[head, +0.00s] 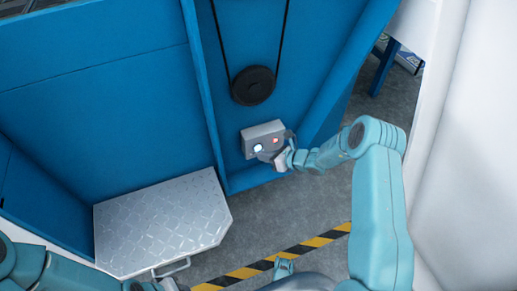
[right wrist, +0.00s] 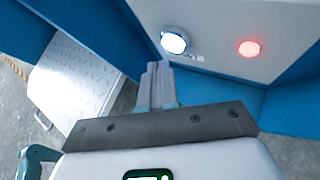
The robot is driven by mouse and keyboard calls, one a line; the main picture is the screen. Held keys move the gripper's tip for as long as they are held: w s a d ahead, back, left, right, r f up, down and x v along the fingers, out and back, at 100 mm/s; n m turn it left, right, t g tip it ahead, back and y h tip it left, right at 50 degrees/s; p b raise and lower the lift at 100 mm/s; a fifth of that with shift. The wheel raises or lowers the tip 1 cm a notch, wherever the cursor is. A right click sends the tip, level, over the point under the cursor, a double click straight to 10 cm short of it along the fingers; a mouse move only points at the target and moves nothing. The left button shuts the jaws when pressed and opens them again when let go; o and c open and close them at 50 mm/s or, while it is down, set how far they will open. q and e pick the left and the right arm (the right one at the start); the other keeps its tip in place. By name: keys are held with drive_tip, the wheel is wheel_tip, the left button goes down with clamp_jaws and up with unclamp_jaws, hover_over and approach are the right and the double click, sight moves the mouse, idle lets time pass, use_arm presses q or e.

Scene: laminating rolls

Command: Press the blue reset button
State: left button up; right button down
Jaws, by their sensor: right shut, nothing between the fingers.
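A small grey control box (head: 263,130) is fixed to the blue machine panel. On its face are a lit button, white with a blue rim (head: 257,147), at the left and a glowing red button (head: 275,140) at the right. My right gripper (head: 273,158) is shut and empty, close below the box. In the right wrist view, its closed fingertips (right wrist: 157,66) are just below and left of the blue-rimmed button (right wrist: 173,43); whether they touch it I cannot tell. The red button (right wrist: 249,48) is further right.
A black pulley (head: 253,86) with a belt is above the box. A silver tread-plate box (head: 160,225) with a handle stands at the lower left. A blue frame edge (head: 345,80) runs right of the box. Grey floor with a yellow-black stripe (head: 300,247) is open below.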

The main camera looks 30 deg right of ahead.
drive_tip(key=shift+w, duration=0.1)
drive_tip(key=shift+w+b, duration=0.35)
drive_tip(key=shift+w+d+b, duration=0.1)
drive_tip(key=shift+w+b, duration=0.2)
drive_tip(key=shift+w, duration=0.1)
idle(0.6)
drive_tip(key=shift+s, duration=0.1)
drive_tip(key=shift+s+p, duration=0.35)
drive_tip(key=shift+s, duration=0.4)
drive_tip(key=s, duration=0.1)
drive_tip(key=s+p, duration=0.1)
drive_tip(key=s, duration=0.1)
drive_tip(key=s+p, duration=0.1)
drive_tip(key=s, duration=0.1)
drive_tip(key=shift+a, duration=0.25)
